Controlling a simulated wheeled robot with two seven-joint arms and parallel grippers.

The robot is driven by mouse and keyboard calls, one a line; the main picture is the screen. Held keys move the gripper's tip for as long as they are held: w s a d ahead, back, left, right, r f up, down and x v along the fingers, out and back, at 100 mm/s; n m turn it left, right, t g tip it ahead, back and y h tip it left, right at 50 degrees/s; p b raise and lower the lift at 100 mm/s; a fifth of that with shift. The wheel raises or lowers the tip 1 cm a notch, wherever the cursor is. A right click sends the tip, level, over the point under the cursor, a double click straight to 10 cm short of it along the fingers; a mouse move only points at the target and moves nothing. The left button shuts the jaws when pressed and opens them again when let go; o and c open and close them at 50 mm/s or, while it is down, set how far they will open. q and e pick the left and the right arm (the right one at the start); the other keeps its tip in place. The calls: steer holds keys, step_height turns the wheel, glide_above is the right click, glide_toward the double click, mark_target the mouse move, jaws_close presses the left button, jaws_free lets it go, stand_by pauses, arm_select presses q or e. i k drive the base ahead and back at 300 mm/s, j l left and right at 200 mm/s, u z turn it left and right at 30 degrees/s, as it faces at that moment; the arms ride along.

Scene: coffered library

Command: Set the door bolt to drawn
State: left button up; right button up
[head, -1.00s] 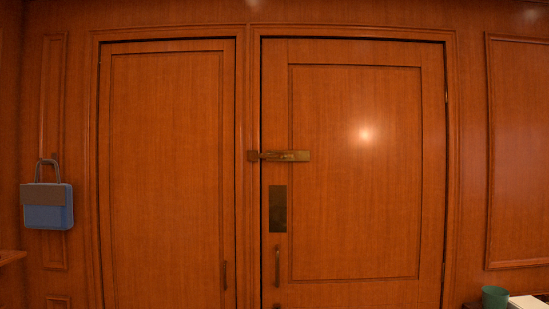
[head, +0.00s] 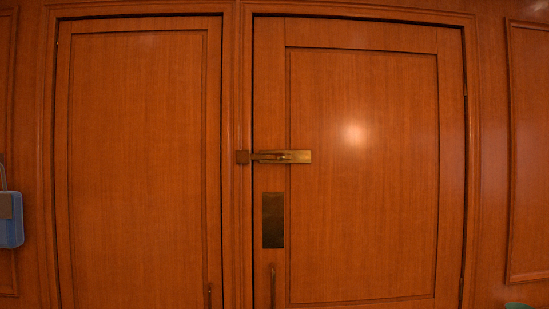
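A brass door bolt (head: 284,157) is mounted on the left edge of the right-hand wooden door (head: 365,210). Its bar reaches left across the gap to a small brass keeper (head: 243,157) on the frame post between the two doors. The bar seems to meet the keeper, but the detail is small. Neither of my grippers is in the head view.
Below the bolt are a dark brass plate (head: 273,220) and a vertical pull handle (head: 273,286). A second wooden door (head: 140,170) with a handle (head: 210,295) is on the left. A green object (head: 517,306) barely shows at lower right.

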mark_target(280, 157)
steer(key=i+j, duration=0.15)
steer(key=i, duration=0.3)
steer(key=i+j, duration=0.2)
steer(key=i, duration=0.25)
steer(key=i+j+z, duration=0.1)
steer(key=i, duration=0.35)
